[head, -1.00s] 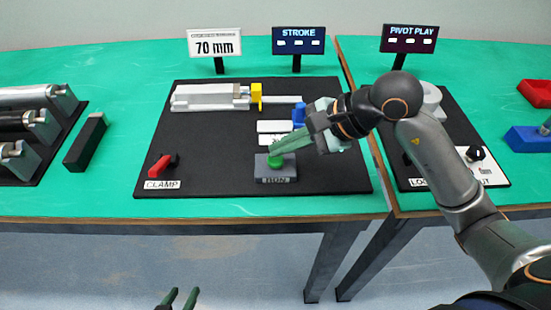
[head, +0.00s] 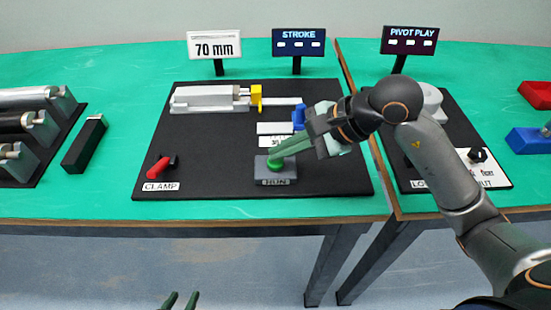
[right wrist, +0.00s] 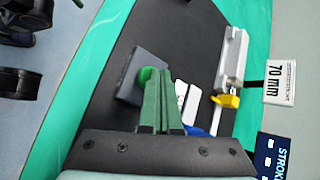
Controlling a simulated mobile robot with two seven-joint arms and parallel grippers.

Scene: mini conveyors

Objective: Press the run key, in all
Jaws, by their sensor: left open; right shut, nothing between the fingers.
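The run key is a green round button (head: 275,166) on a grey block labelled RUN (head: 283,181), at the front of the black board. My right gripper (head: 273,154) is shut and empty, its fingertips at the top of the green button. In the right wrist view the shut fingertips (right wrist: 158,74) overlap the edge of the green button (right wrist: 147,74); I cannot tell whether the button is pushed down. My left gripper (head: 180,300) is open and empty at the bottom edge of the head view, in front of the table and away from the board.
The black board (head: 220,165) also carries a red clamp lever (head: 160,166) and a silver cylinder (head: 205,96) with a yellow piece (head: 256,95). Signs reading 70 mm (head: 214,45) and STROKE (head: 298,42) stand behind. A PIVOT PLAY station (head: 410,40) stands right.

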